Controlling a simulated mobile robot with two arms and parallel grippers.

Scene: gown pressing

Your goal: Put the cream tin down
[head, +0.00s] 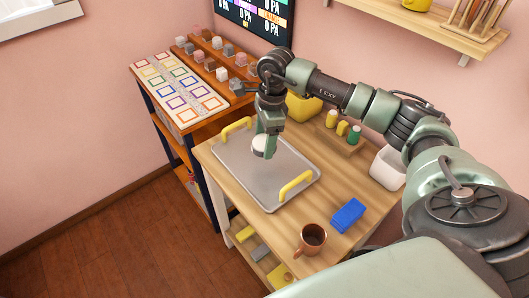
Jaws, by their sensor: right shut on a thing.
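My right gripper (266,138) points down over the left part of the grey tray (268,192) on the wooden table. It is shut on the cream tin (258,147), a small pale round tin that sits at its fingertips and is partly hidden by them. I cannot tell whether the tin touches the tray or hangs just above it. The tray has two yellow handles and its surface is otherwise bare. My left gripper is out of view.
A white bin (388,167), small yellow and green containers (354,135) and a yellow box (303,107) are behind.

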